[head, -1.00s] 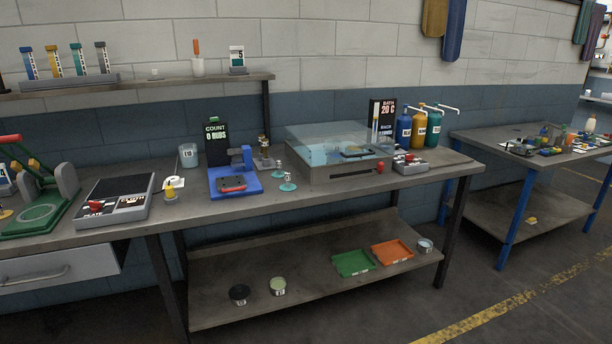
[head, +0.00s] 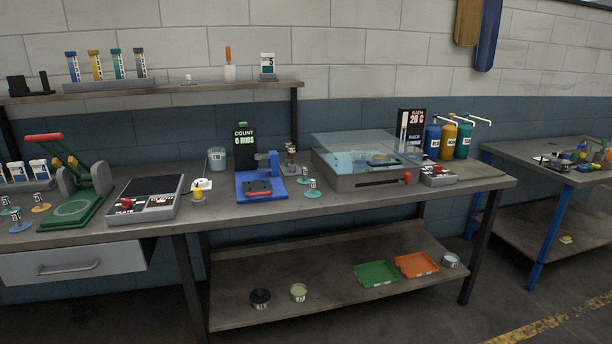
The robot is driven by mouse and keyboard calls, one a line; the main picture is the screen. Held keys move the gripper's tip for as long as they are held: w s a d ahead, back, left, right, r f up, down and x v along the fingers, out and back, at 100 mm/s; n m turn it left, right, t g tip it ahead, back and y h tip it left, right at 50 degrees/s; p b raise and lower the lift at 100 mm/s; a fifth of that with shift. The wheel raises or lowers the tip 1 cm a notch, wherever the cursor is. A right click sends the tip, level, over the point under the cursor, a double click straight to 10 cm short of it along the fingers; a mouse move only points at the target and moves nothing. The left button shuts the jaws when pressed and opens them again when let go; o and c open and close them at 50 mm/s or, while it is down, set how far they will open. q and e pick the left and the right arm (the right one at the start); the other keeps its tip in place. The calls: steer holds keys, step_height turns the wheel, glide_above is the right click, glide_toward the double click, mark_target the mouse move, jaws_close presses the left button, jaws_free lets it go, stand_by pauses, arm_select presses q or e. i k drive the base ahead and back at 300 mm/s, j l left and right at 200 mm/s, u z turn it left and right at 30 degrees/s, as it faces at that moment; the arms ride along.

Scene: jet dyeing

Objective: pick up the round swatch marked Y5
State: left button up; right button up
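Several small round swatches with upright white tags lie on the long workbench. A yellow one (head: 41,207) lies at the far left beside the green press, with teal-blue ones (head: 20,227) to its left. Two more teal ones (head: 313,194) lie right of the blue rubbing device. The tag lettering is too small to read, so I cannot tell which is Y5. Neither of my grippers is in view.
The workbench (head: 350,203) carries a green press (head: 76,208), a grey scale-like box (head: 150,190), the blue rubbing device (head: 260,190) and a clear-lidded bath (head: 365,160). Green (head: 377,274) and orange (head: 416,265) trays sit on the lower shelf. Floor shows at front right.

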mark_target(304, 181)
steer(key=i+j+z, duration=0.35)
steer(key=j, duration=0.95)
steer(key=j+z, duration=0.3)
steer(key=j, duration=1.05)
steer(key=j+z, duration=0.35)
steer(key=j, duration=1.05)
steer(key=i, duration=0.05)
